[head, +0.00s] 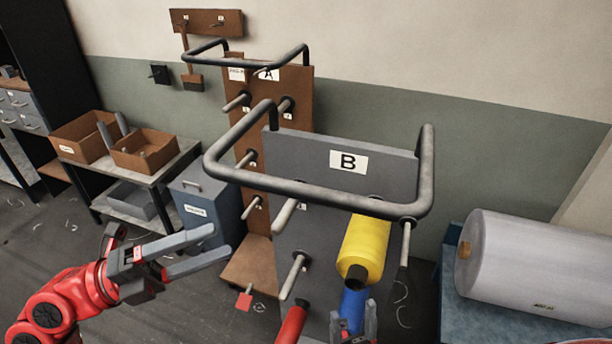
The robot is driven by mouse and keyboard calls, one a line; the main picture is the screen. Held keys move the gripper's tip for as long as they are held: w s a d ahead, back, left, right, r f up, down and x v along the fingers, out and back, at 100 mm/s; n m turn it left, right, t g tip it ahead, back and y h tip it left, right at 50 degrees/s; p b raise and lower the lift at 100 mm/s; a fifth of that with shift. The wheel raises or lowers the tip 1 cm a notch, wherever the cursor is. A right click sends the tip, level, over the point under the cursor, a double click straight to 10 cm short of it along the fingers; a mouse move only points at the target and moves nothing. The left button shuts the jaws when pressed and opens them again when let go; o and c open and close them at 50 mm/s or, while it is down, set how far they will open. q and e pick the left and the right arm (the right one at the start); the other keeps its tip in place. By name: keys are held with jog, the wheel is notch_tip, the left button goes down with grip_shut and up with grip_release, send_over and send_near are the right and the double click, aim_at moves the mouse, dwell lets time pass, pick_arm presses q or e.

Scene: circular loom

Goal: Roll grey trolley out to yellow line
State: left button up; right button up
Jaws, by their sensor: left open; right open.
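The grey trolley (343,140), an upright panel marked B, stands in the middle of the view. Its dark tubular handle (310,192) runs around the top towards me. Its pegs carry a yellow roll (363,250), a blue roll (353,302) and a red roll (292,325). My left gripper (221,242) is open and empty, to the left of the trolley and below its handle. My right gripper (358,322) shows only its tips at the bottom edge, in front of the blue roll; it is open. The trolley's base and the yellow line are out of view.
A brown trolley (295,85) marked A stands close behind, to the left. A grey bin (207,212) and a bench (170,168) with brown boxes are at left. A large white roll (540,268) on a blue stand is at right. Bare floor shows at lower left.

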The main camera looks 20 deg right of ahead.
pick_arm(q)
jog(key=w+r+n+t+y, duration=0.1)
jog(key=w+n+t, duration=0.1)
jog(key=t, duration=0.1)
jog(key=p, duration=0.6)
send_near(307, 186)
jog(key=x, duration=0.3)
jog(key=w+x, duration=0.1)
jog(key=x, duration=0.2)
jog(key=f+x, duration=0.1)
jog(key=x, duration=0.2)
jog(key=shift+w+d, duration=0.2)
jog(key=shift+w, duration=0.2)
jog(key=shift+w+d, duration=0.15)
jog(key=shift+d, duration=0.35)
grip_shut()
jog(key=shift+f, duration=0.2)
